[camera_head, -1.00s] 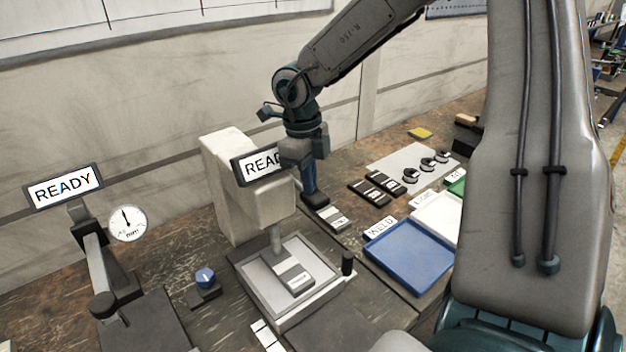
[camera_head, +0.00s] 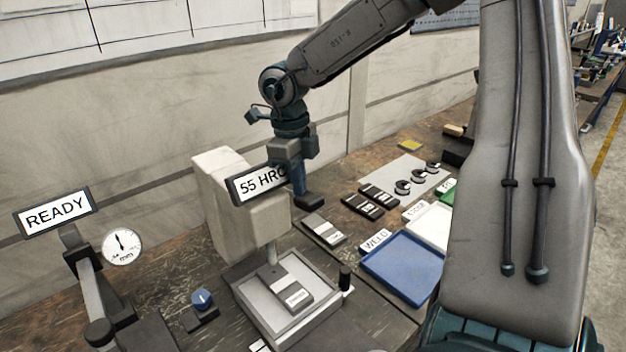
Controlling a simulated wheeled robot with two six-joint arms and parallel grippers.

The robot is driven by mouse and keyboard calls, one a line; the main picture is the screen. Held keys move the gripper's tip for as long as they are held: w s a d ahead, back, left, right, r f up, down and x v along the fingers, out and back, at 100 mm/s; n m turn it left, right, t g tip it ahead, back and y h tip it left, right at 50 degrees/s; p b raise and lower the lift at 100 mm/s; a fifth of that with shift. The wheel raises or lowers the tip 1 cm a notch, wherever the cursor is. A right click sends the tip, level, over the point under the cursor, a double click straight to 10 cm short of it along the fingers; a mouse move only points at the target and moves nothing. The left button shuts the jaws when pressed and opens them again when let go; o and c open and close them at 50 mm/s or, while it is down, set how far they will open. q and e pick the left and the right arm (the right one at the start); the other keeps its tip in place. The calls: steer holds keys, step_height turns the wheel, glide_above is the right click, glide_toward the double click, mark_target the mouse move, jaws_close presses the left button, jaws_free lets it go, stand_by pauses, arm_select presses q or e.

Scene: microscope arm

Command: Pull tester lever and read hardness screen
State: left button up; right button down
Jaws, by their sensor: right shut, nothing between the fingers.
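The hardness tester (camera_head: 222,190) is a pale upright machine left of centre. Its dark-framed screen (camera_head: 258,185) reads "55 HR", and its right end is hidden behind my right gripper. A grey block (camera_head: 286,288) lies on the tester's tray under the plunger (camera_head: 271,252). My right gripper (camera_head: 300,188) is shut and empty, pointing down beside the screen at the tester's right side. A dark piece (camera_head: 308,201) shows at its lower end; I cannot tell if it is the lever's handle or a fingertip. My left gripper is out of view.
At left stands a second device with a "READY" screen (camera_head: 52,213) and a dial gauge (camera_head: 122,246). A blue knob (camera_head: 202,299) sits between the devices. A blue tray (camera_head: 402,268), a white tray (camera_head: 429,226) and several small blocks fill the right.

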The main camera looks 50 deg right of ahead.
steer(key=r, duration=0.2)
steer(key=r+p, duration=0.1)
steer(key=r, duration=0.1)
steer(key=r+p, duration=0.1)
steer(key=r, duration=0.1)
steer(key=shift+w+a, duration=0.2)
steer(key=shift+w, duration=0.1)
steer(key=shift+s+d+f, duration=0.1)
steer(key=shift+d+f, duration=0.05)
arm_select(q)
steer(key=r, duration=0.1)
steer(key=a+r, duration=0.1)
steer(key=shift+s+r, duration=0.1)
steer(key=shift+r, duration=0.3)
arm_select(e)
steer(key=shift+a, duration=0.2)
steer(key=shift+d, duration=0.15)
